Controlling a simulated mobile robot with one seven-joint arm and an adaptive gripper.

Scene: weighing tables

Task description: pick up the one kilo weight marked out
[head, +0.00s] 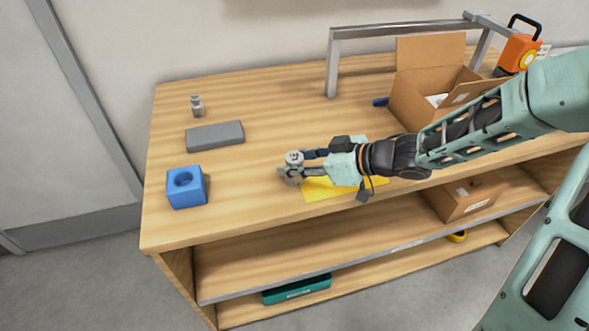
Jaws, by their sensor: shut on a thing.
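A small grey metal weight (294,159) with a dark marking on its top stands upright on the wooden table (245,215), at the left edge of a yellow sheet (335,190). My gripper (302,164) reaches in from the right and is shut on this weight. The marking is too small to read. I cannot tell whether the weight touches the table. A second, smaller grey weight (197,106) stands at the back left of the table, well apart from my gripper.
A blue block with a round hole (186,188) and a flat grey block (215,135) lie to the left. An open cardboard box (412,103), a metal frame (332,65) and an orange lantern (518,52) stand at the back right.

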